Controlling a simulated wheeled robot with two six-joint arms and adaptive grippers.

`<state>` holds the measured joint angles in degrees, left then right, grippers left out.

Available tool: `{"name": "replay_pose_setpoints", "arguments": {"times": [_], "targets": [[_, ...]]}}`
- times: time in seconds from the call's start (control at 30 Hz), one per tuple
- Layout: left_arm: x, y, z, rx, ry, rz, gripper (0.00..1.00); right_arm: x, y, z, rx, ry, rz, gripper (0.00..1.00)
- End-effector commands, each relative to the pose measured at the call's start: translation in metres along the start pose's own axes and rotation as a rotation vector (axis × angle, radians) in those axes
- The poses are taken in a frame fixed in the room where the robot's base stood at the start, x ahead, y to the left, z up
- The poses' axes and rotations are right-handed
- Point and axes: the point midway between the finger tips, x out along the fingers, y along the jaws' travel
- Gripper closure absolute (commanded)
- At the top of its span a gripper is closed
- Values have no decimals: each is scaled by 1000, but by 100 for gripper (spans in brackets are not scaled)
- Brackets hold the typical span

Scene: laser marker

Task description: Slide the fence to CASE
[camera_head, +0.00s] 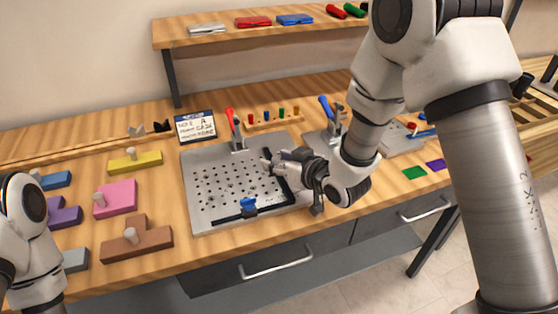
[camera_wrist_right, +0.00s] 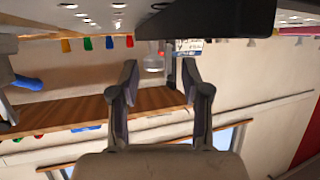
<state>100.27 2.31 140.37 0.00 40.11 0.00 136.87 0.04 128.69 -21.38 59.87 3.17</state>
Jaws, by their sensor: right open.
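A perforated metal plate (camera_head: 213,190) lies on the wooden bench in the head view. Black bars lie on it: one along its front edge (camera_head: 226,218) with a blue knob (camera_head: 249,204), and one along its right side (camera_head: 289,188). I cannot tell surely which is the fence, and I see no CASE mark on the plate. My right gripper (camera_head: 268,161) is over the plate's right part, beside the right bar, partly hiding it. In the right wrist view the right gripper (camera_wrist_right: 158,82) is open and empty, with a dark block (camera_wrist_right: 205,18) beyond it. My left gripper is out of view.
A red-handled clamp (camera_head: 232,124) stands at the plate's back edge, and a sign (camera_head: 195,126) stands behind left. Coloured blocks with pegs, including a yellow one (camera_head: 135,162), lie left.

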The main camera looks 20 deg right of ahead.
Motion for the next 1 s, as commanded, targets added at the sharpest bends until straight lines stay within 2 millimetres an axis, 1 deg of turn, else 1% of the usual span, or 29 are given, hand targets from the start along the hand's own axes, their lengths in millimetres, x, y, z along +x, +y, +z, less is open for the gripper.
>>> {"name": "replay_pose_setpoints", "arguments": {"times": [0.13, 0.23, 0.5, 0.6, 1.0], "targets": [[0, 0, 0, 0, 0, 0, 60, -1, 0, 0, 1, -1, 0, 53], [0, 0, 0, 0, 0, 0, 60, -11, 0, 0, 2, -1, 1, 53], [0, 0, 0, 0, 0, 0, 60, -62, -2, -1, 2, 0, 2, 53], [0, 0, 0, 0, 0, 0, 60, -72, -2, -1, 0, -1, 1, 53], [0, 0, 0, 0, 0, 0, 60, -74, -3, -1, -3, -2, 0, 53]]}}
